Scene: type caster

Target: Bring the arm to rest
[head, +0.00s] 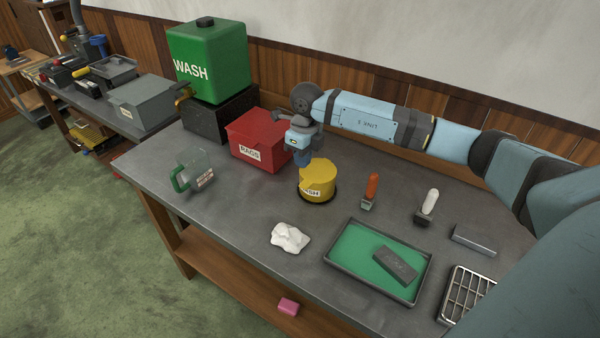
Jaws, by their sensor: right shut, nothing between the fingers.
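My right arm reaches in from the right, across the back of the grey workbench (225,220). Its gripper (304,162) points down over the yellow round tin (318,184) and is shut with nothing held. The fingertips are at or just above the tin's top; I cannot tell whether they touch it. The tin stands upright on a dark base, its label partly readable. My left gripper is not in view.
Near the gripper stand a red RAGS box (255,136) and a green WASH container (208,62). A green-handled clear jug (194,170), white cloth (290,238), green-lined tray (340,262), orange-handled tool (371,188), white-handled tool (430,202) and wire rack (468,292) occupy the bench.

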